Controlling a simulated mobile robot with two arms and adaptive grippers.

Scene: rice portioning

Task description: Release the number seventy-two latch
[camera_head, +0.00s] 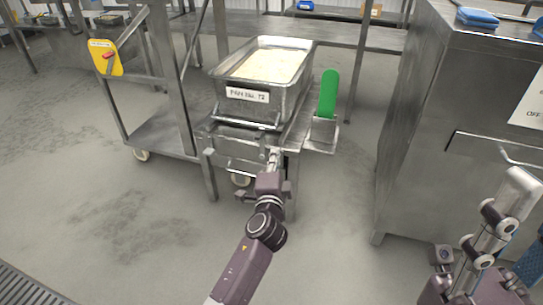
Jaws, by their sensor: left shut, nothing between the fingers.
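A steel pan (224,85) of pale rice (270,67) stands on a small steel stand (212,128). Its white front label (247,95) seems to read number 72. A thin metal bar (245,123) runs along the front below the label, apparently the latch; its exact state is too small to tell. My left gripper (274,154) is shut and empty, just below the bar's right end at the stand's front edge. I cannot tell whether it touches.
A green-handled tool (328,94) stands in a small holder (322,135) right of the pan. A steel cabinet (415,130) blocks the right side. A wheeled cart with a yellow sign (101,50) stands left. The floor (110,225) in front is clear.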

